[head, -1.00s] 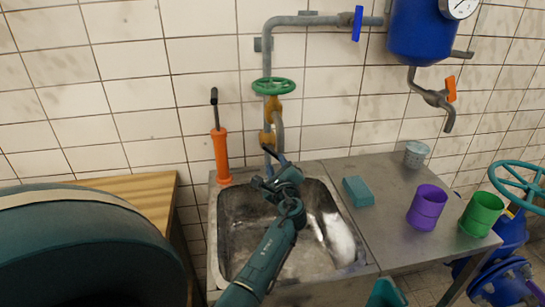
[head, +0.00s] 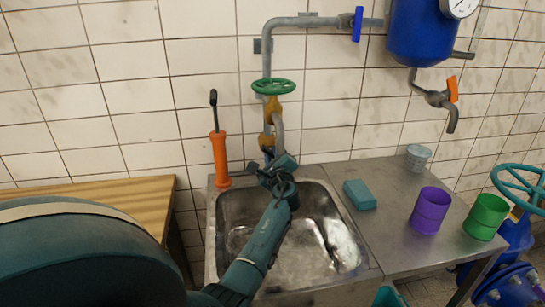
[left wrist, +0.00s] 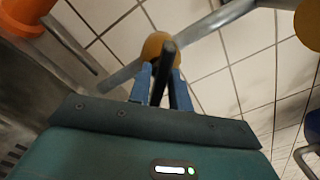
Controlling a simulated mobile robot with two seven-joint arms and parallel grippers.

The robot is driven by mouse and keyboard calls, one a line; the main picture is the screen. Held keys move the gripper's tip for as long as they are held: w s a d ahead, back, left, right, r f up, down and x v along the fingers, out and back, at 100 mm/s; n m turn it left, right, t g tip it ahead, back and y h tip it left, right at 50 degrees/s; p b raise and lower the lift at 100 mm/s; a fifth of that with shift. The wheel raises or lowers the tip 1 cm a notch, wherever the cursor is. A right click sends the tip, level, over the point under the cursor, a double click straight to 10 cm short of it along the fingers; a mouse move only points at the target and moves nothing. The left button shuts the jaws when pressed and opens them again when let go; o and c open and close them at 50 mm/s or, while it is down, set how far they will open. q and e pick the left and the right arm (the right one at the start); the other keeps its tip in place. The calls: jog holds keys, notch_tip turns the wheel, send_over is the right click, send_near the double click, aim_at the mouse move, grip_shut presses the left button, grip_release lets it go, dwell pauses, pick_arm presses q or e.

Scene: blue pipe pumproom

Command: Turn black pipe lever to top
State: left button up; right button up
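The black pipe lever (left wrist: 166,62) sticks out from a round yellow valve body (left wrist: 155,45) on the grey pipe in the left wrist view. In the head view the yellow valve (head: 266,141) sits low on the wall pipe, and my gripper hides the lever. My left gripper (head: 268,156) reaches up to it over the sink. In the left wrist view my left gripper's blue fingers (left wrist: 162,76) stand apart, one on each side of the lever, with a narrow gap showing. My right gripper is not seen.
A green handwheel (head: 273,86) is above the valve. An orange pump-like tool (head: 220,158) stands left of the metal sink (head: 228,215). A teal block (head: 360,195), a purple cup (head: 429,211) and a green cup (head: 484,217) stand on the counter at right.

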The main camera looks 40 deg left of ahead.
pick_arm(q)
grip_shut()
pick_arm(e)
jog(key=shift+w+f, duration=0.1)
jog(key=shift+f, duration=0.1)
